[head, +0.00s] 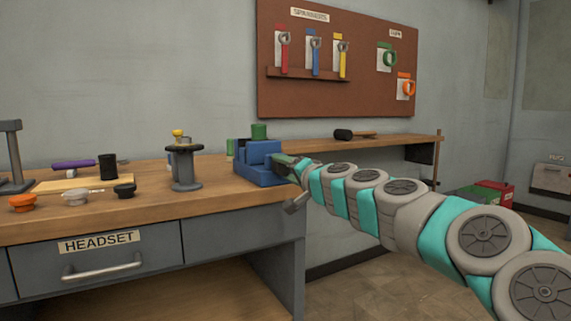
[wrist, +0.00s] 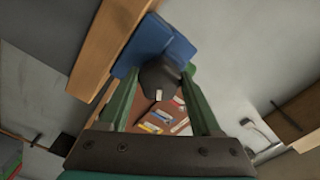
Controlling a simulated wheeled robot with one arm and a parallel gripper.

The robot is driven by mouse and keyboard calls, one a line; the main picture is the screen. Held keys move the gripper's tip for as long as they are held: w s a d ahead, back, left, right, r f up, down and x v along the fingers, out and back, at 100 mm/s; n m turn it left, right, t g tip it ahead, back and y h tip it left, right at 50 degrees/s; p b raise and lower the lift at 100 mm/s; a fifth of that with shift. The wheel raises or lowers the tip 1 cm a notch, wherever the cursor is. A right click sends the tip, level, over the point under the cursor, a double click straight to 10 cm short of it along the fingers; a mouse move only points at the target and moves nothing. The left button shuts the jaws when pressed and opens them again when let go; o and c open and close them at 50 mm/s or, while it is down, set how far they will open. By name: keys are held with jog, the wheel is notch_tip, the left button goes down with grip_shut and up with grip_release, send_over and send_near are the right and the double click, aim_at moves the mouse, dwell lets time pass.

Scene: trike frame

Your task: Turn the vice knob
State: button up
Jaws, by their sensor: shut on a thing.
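The blue vice (head: 258,172) sits at the right end of the workbench, at its edge. It also shows at the top of the wrist view (wrist: 158,42). A dark grey knob (wrist: 160,76) is on the near side of the vice in the wrist view, with a small pale mark on its lower side. My gripper (wrist: 160,84) has its two green fingers on either side of the knob, and it is shut on it. In the head view my gripper (head: 292,164) reaches the right side of the vice, and the knob cannot be made out there.
A dark grey stand (head: 185,168) is on the bench left of the vice. A green cylinder (head: 259,131) shows just above the vice. A mallet (head: 355,134) lies on the shelf behind. A pegboard (head: 340,95) with spanners hangs on the wall. Open floor lies right of the bench.

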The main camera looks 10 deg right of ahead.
jog(key=m+p, duration=0.1)
jog(key=m, duration=0.1)
jog(key=m+p, duration=0.1)
jog(key=m, duration=0.1)
jog(key=shift+a+r, duration=0.1)
jog(key=shift+r, duration=0.1)
jog(key=shift+f+m+p, duration=0.1)
jog(key=shift+m+p, duration=0.5)
jog(key=shift+m, duration=0.4)
jog(key=o, duration=1.4)
jog(key=shift+c, duration=0.2)
jog(key=v, duration=0.7)
jog(key=shift+s+d, duration=0.2)
jog(key=shift+s, duration=0.15)
